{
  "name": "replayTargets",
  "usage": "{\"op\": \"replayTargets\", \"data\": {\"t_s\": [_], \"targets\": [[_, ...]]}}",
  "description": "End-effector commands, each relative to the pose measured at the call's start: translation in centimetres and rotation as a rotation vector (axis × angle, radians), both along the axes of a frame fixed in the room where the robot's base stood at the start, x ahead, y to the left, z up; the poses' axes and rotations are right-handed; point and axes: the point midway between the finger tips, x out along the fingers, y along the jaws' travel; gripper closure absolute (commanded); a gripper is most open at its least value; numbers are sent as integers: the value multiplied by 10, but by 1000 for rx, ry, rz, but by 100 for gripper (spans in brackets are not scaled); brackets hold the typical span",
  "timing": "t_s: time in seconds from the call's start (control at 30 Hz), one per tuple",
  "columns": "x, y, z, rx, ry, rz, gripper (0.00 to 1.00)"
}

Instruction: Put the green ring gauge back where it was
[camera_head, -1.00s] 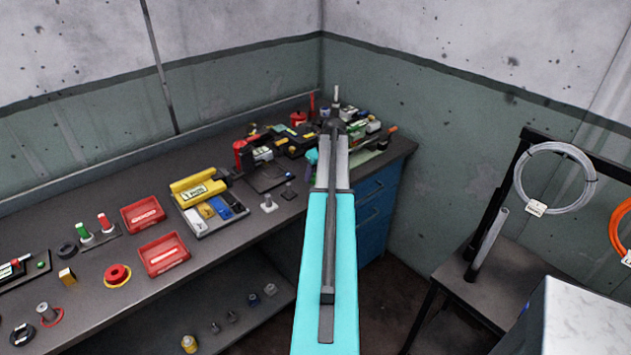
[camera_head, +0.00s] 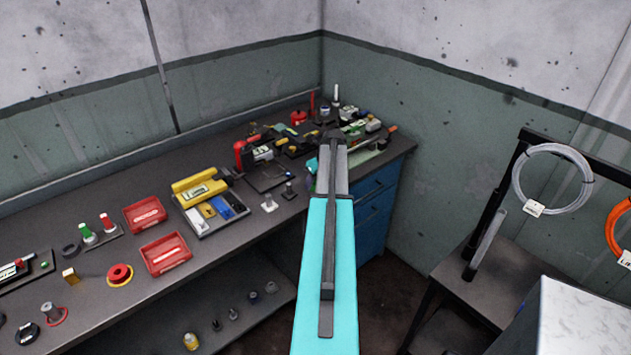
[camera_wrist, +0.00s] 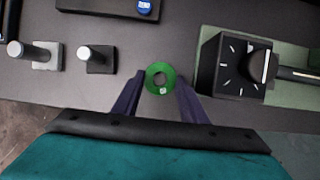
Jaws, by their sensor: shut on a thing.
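The grey bench top shows beneath. In the head view, my arm hides the ring and the fingers; these dark (camera_head: 289,191) and light (camera_head: 269,203) posts show left of the arm.
A black block with a dial (camera_wrist: 235,65) on a green mat is close right of my gripper. A crowded group of tools (camera_head: 285,145) fills the bench's far corner. Bare bench surrounds the posts.

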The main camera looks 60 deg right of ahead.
Motion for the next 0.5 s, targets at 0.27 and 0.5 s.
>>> {"op": "replayTargets", "data": {"t_s": [0.27, 0.5], "targets": [[0, 0, -1, 0, 0, 0, 43], [0, 0, 1, 0, 0, 0, 43]]}}
